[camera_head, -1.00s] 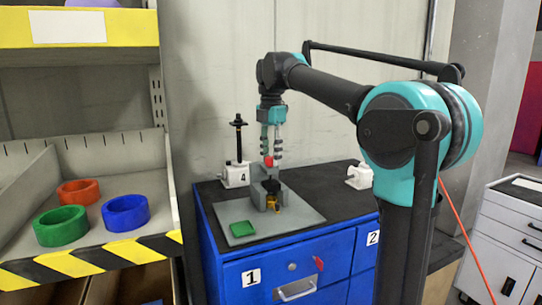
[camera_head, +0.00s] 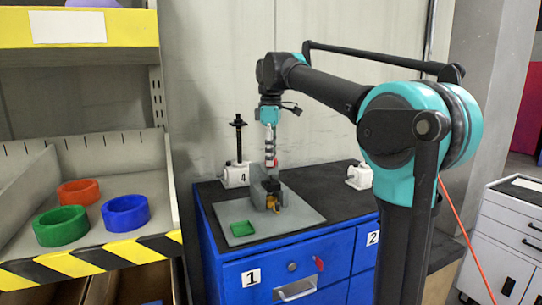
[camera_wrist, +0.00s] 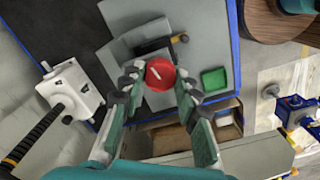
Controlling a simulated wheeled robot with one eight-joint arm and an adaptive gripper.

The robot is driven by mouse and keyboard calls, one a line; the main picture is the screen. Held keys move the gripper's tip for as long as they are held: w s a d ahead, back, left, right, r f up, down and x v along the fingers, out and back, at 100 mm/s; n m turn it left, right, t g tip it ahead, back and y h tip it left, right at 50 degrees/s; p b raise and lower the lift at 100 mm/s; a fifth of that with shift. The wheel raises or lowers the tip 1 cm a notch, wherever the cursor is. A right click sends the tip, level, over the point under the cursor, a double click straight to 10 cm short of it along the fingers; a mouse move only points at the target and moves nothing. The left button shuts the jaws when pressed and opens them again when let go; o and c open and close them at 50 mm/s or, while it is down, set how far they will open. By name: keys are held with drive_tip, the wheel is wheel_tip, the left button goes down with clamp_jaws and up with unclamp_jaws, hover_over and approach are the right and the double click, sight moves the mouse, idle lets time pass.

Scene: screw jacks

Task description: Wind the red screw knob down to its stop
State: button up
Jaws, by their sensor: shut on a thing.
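The red screw knob (camera_wrist: 160,74) sits between my two fingertips in the wrist view, with a pale line across its top. My gripper (camera_wrist: 162,86) is shut on the knob, one finger on each side. In the head view my gripper (camera_head: 270,160) points straight down over the grey jack fixture (camera_head: 259,190), and the knob is mostly hidden by the fingers. The fixture stands on a grey plate (camera_head: 290,222) on the blue cabinet. The screw below the knob is hidden, so its height above the stop cannot be told.
A green square tray (camera_head: 242,230) lies on the plate's left front. A white jack marked 4 (camera_head: 235,176) with a tall black screw stands behind left. Another white part (camera_head: 359,176) stands at the right. A shelf with colored rings (camera_head: 125,213) is at far left.

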drive_tip(key=m, duration=1.1)
drive_tip(key=shift+m, duration=1.6)
drive_tip(key=o, duration=1.1)
drive_tip(key=shift+o, duration=0.2)
wheel_tip(320, 180, up, 12)
